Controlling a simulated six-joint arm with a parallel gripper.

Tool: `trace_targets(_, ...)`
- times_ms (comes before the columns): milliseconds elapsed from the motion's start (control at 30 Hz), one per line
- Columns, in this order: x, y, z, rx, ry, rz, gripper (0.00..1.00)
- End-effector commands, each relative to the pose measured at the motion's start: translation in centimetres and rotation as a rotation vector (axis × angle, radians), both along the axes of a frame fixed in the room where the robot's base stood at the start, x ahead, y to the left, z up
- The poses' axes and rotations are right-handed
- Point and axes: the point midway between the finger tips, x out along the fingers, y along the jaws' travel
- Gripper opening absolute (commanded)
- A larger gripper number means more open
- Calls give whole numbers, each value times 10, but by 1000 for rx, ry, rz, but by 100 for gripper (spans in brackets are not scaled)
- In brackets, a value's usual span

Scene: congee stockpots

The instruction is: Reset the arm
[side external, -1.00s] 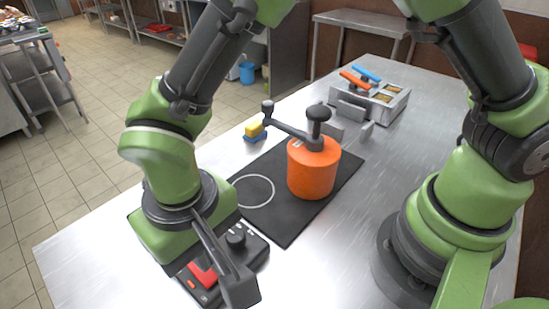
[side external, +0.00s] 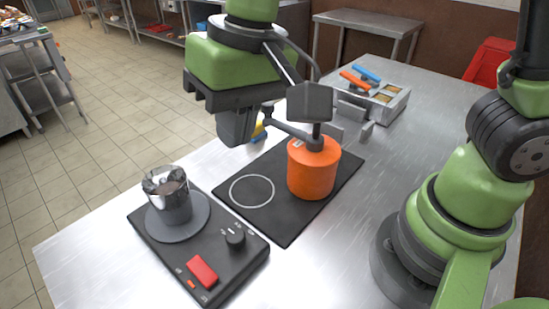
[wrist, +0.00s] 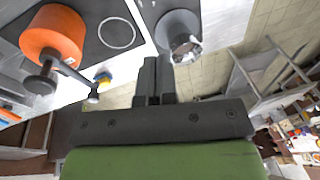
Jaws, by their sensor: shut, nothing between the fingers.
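My gripper (side external: 237,128) hangs in the air above the table, up and left of the orange pot, with nothing held. In the wrist view its fingers (wrist: 155,78) are together. The orange pot (side external: 312,172) with a dark crank handle stands on the black mat, right of a white circle; it also shows in the wrist view (wrist: 56,32). A shiny metal pot (side external: 171,199) with dark contents stands on the round plate of a black burner unit (side external: 150,238). The metal pot shows at the top of the wrist view (wrist: 184,47).
The burner unit has a knob (side external: 235,239) and a red switch (side external: 202,271). A metal box with blue and orange handles (side external: 380,100) stands at the back. A yellow and blue sponge (side external: 258,132) lies partly behind my gripper. The table's right middle is bare.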

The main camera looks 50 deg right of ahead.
Motion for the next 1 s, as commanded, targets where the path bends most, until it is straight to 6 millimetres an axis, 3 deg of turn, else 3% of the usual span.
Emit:
trace_targets(33,-3,-20,18,29,-40,-35,0)
trace_targets(200,-28,-74,57,89,-165,-112,0)
trace_targets(400,-69,-118,77,119,-320,-192,0)
trace_targets(633,-98,-137,78,114,-429,-237,0)
trace_targets(1000,-101,-138,77,111,-444,-241,0)
